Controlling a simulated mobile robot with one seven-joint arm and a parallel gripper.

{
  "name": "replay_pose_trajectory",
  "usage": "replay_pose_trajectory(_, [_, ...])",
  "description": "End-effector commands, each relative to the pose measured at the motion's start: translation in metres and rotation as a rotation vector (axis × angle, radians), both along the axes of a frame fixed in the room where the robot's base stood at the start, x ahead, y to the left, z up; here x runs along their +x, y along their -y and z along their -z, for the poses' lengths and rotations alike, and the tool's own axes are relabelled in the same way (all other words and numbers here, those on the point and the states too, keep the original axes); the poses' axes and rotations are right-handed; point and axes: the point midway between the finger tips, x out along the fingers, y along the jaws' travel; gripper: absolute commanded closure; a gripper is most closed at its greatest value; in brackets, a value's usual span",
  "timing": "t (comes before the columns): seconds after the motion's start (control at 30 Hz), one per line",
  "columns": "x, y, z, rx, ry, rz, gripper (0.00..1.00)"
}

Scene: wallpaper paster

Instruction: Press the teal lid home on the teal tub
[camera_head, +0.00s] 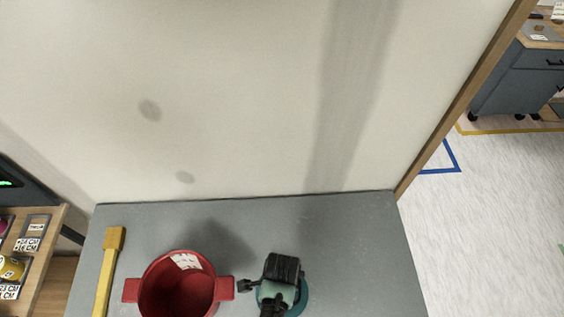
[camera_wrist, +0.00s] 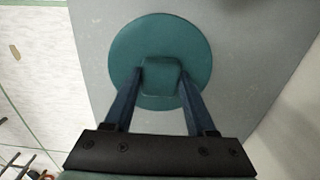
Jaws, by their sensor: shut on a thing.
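The teal lid (camera_wrist: 160,32) is a round disc with a block-shaped knob at its middle, seen from above in the wrist view. My gripper (camera_wrist: 161,78) is shut on that knob, one finger on each side. In the head view my gripper (camera_head: 272,300) is at the bottom edge, right of the red pot, with a teal rim (camera_head: 303,297) showing beside and under it. I cannot tell whether this rim is the lid or the tub. No tub is clearly visible in the wrist view; the lid may cover it. The gap between lid and tub cannot be seen.
A red pot (camera_head: 153,292) with side handles stands just left of my gripper. A yellow bar-like tool (camera_head: 108,270) lies at the left of the grey table (camera_head: 350,245). A pale upright board (camera_head: 230,90) rises behind. The table's right side is clear.

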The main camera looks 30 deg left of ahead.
Motion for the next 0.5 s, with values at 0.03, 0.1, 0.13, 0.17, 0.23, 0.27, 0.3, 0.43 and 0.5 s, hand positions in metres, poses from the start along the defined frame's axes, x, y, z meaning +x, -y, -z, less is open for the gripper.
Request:
replay_pose_trajectory(0.03, [0.0002, 0.0000, 0.0023, 0.000, 0.000, 0.000, 0.98])
replay_pose_trajectory(0.1, [0.0002, 0.0000, 0.0040, 0.000, 0.000, 0.000, 0.98])
replay_pose_trajectory(0.13, [0.0002, 0.0000, 0.0048, 0.000, 0.000, 0.000, 0.98])
replay_pose_trajectory(0.17, [0.0002, 0.0000, 0.0056, 0.000, 0.000, 0.000, 0.98])
replay_pose_trajectory(0.23, [0.0002, 0.0000, 0.0073, 0.000, 0.000, 0.000, 0.98])
replay_pose_trajectory(0.27, [0.0001, 0.0000, 0.0081, 0.000, 0.000, 0.000, 0.98])
replay_pose_trajectory(0.3, [0.0001, 0.0000, 0.0091, 0.000, 0.000, 0.000, 0.98])
replay_pose_trajectory(0.43, [0.0001, -0.0001, 0.0084, 0.000, 0.000, 0.000, 0.28])
replay_pose_trajectory(0.5, [0.0001, -0.0001, 0.0084, 0.000, 0.000, 0.000, 0.15])
